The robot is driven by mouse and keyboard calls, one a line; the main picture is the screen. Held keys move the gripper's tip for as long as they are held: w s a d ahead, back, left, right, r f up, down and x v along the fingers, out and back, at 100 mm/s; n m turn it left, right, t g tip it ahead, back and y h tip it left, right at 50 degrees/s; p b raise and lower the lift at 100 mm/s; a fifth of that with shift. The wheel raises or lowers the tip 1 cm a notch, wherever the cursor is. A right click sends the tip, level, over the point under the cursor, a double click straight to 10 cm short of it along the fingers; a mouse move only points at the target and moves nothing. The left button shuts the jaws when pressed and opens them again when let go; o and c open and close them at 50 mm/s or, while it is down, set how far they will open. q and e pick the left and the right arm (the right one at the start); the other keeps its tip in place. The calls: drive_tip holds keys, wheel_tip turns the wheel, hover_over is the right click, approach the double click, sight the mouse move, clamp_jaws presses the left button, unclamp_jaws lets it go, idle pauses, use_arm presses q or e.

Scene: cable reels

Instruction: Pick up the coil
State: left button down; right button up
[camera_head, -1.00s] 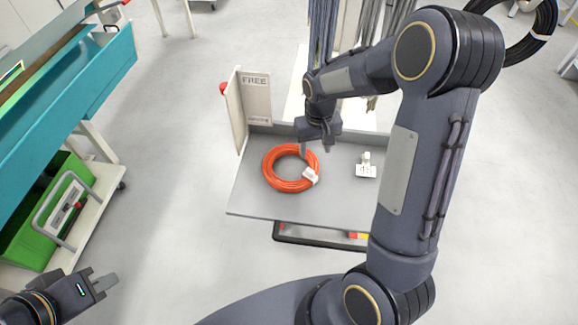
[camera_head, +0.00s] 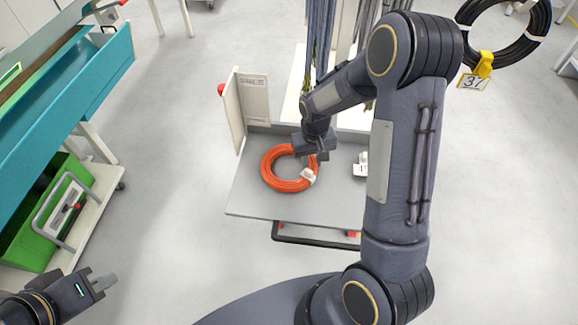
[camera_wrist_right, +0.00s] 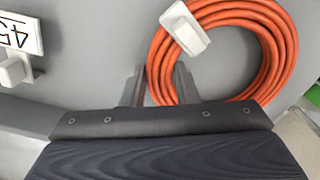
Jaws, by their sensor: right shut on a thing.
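The orange coil (camera_head: 270,173) lies on the grey shelf of a cart, with a white tag (camera_head: 308,176) on its right side. My right gripper (camera_head: 320,155) is at the coil's upper right edge. In the right wrist view its two fingers (camera_wrist_right: 160,86) stand on either side of the strands of the coil (camera_wrist_right: 280,50), shut on them. The white tag (camera_wrist_right: 185,28) sits just beyond the fingers there. The coil still appears to rest on the shelf. My left gripper (camera_head: 98,285) is empty at the lower left, away from the cart; its finger gap is unclear.
A small white numbered stand (camera_head: 361,166) is right of the coil on the grey shelf (camera_head: 255,205). An upright panel (camera_head: 252,98) rises at the back left. Grey cables (camera_head: 323,45) hang behind. A teal bench (camera_head: 70,105) and green crate (camera_head: 25,220) stand left.

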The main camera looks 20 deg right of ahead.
clamp_jaws()
drive_tip(key=shift+w+r, duration=0.1)
drive_tip(key=shift+r, duration=0.75)
drive_tip(key=s+a+r, duration=0.1)
drive_tip(key=r, duration=0.1)
drive_tip(key=s+a+r, duration=0.1)
drive_tip(key=s+r, duration=0.1)
drive_tip(key=r, duration=0.1)
drive_tip(key=s+a+r, duration=0.1)
drive_tip(key=r, duration=0.1)
drive_tip(key=shift+s+a+r+b, duration=0.2)
drive_tip(key=shift+r+b, duration=0.1)
drive_tip(key=shift+r, duration=0.1)
drive_tip(key=s+a+r, duration=0.3)
drive_tip(key=s+a, duration=0.2)
drive_tip(key=s, duration=0.1)
drive_tip(key=shift+s+a+r+b, duration=0.15)
drive_tip(key=shift+s+r+b, duration=0.15)
drive_tip(key=shift+s+b, duration=0.15)
drive_tip(key=shift+w, duration=0.1)
